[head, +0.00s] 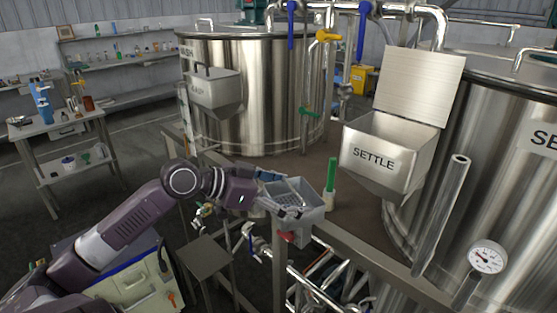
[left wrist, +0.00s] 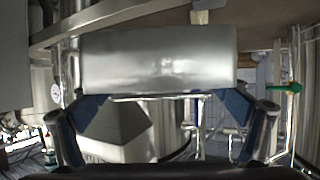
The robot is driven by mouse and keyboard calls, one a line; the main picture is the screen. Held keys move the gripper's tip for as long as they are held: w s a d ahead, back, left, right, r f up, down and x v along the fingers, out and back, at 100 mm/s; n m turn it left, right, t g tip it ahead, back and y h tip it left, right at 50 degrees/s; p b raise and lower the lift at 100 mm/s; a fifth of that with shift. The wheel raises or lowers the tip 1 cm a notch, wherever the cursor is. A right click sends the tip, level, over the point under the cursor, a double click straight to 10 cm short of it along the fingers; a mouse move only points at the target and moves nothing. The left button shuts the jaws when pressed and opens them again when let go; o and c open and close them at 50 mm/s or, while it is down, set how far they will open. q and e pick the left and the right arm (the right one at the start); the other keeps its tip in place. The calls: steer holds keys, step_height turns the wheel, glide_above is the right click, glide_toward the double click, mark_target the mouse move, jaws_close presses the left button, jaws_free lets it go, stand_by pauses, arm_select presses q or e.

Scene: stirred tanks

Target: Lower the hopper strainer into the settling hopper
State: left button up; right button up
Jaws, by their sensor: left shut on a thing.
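The settling hopper (head: 374,158), a steel bin with sloping lower walls marked "SETTLE", hangs on the right tank with its lid (head: 420,85) raised. The hopper strainer (head: 300,229), a grey open-topped box, is left of and lower than the hopper, clear of it. My left gripper (head: 280,203) is shut on the strainer at its near left side. In the left wrist view the strainer (left wrist: 160,60) fills the upper middle, in front of the fingers of my left gripper (left wrist: 163,112). The exact grip contact is partly hidden. My right gripper is not in view.
A green upright cylinder (head: 331,176) stands between strainer and hopper. A steel rail (head: 375,262) and a slanted pipe (head: 440,215) with a gauge (head: 487,257) lie at the right front. Another hopper (head: 215,90) hangs on the rear tank.

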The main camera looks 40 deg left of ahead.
arm_select(q)
steer(key=s+d+f+m+g+h, duration=0.1)
steer(key=s+d+f+m+h, duration=0.1)
steer(key=s+d, duration=0.3)
steer(key=s+d+f+m+g+h, duration=0.2)
steer(key=s+d+f+m, duration=0.1)
steer(key=d, duration=0.9)
steer(key=s+f, duration=0.1)
steer(key=s, duration=0.1)
steer(key=shift+s+m+g+h, duration=0.3)
steer(key=shift+s+h, duration=0.1)
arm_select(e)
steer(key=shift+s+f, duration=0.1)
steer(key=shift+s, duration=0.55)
arm_select(q)
steer(key=shift+d+f, duration=0.15)
steer(key=shift+f, duration=0.15)
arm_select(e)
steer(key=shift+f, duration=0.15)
